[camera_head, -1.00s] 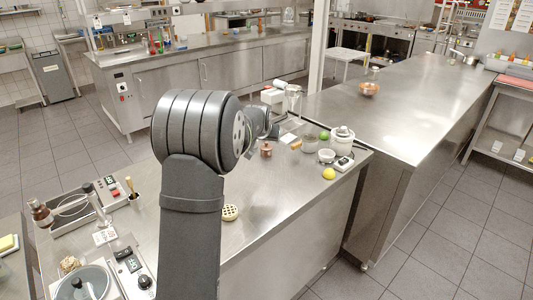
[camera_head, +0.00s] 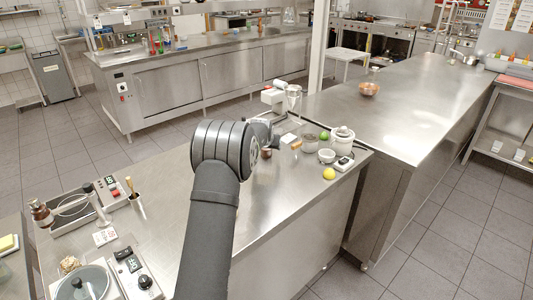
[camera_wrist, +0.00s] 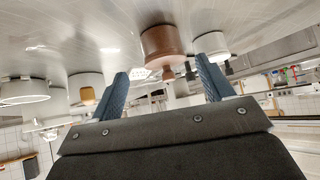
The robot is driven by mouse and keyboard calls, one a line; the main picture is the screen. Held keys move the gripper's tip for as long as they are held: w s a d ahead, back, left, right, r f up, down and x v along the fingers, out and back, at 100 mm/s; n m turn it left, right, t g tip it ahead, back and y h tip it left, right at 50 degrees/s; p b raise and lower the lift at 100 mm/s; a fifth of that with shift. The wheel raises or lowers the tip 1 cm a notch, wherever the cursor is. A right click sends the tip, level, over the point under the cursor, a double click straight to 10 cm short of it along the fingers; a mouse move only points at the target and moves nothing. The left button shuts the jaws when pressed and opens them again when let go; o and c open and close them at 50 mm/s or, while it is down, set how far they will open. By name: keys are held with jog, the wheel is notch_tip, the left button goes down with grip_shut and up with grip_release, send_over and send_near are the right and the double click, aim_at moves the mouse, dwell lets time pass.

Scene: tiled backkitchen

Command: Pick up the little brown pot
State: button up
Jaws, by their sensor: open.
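The little brown pot (camera_head: 266,154) stands on the steel counter (camera_head: 280,203) in the head view, partly hidden by my arm. In the wrist view, where the scene is upside down, the brown pot (camera_wrist: 163,42) is at the top middle with a small knob pointing down the picture. My gripper (camera_wrist: 162,67) is open, with one blue finger on each side of the picture. The pot appears between the fingertips, a little beyond them; I cannot tell whether they reach around it.
Near the pot are a glass bowl (camera_head: 309,144), a lime (camera_head: 324,135), a small white bowl (camera_head: 326,156), a lidded white jar (camera_head: 342,138) and a lemon (camera_head: 329,174). A white mixer (camera_head: 275,97) stands behind. The counter's front middle is clear.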

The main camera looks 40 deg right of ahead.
jog(key=shift+a+x, duration=0.2)
jog(key=shift+x, duration=2.05)
jog(key=shift+w, duration=0.15)
grip_shut()
